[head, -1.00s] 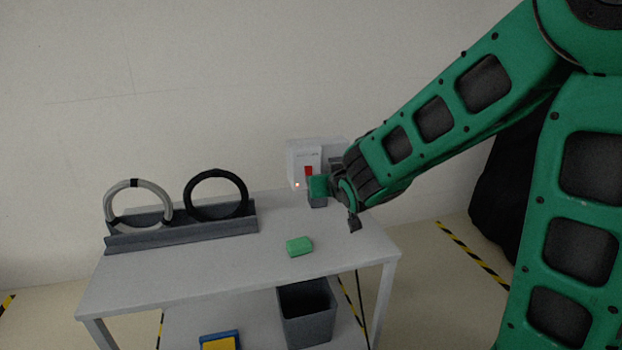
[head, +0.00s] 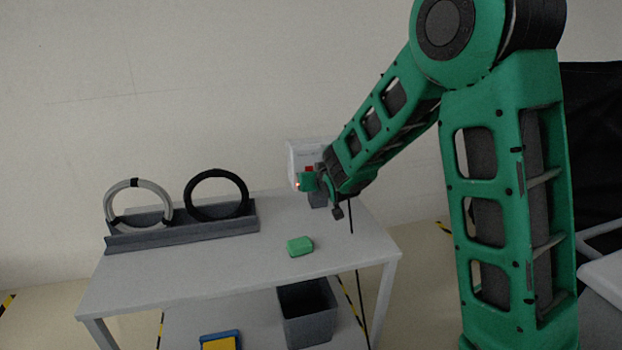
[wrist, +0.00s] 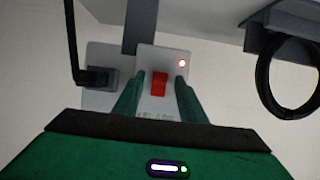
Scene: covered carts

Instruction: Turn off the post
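The post is a white box (head: 299,152) at the back right of the table, against the wall. Its red rocker switch (head: 309,169) is partly hidden by my gripper (head: 306,182). In the wrist view, the white box (wrist: 150,56) appears upside down, with the red switch (wrist: 159,86) between my gripper's two green fingers (wrist: 157,80). The fingers are apart, one on each side of the switch; I cannot tell whether they touch the box.
A black plug with a cable (wrist: 97,78) sits beside the switch. A rack (head: 180,233) holds a grey ring (head: 110,203) and a black ring (head: 188,193). A green block (head: 300,246) lies on the table (head: 200,275). A grey bin (head: 307,312) stands below.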

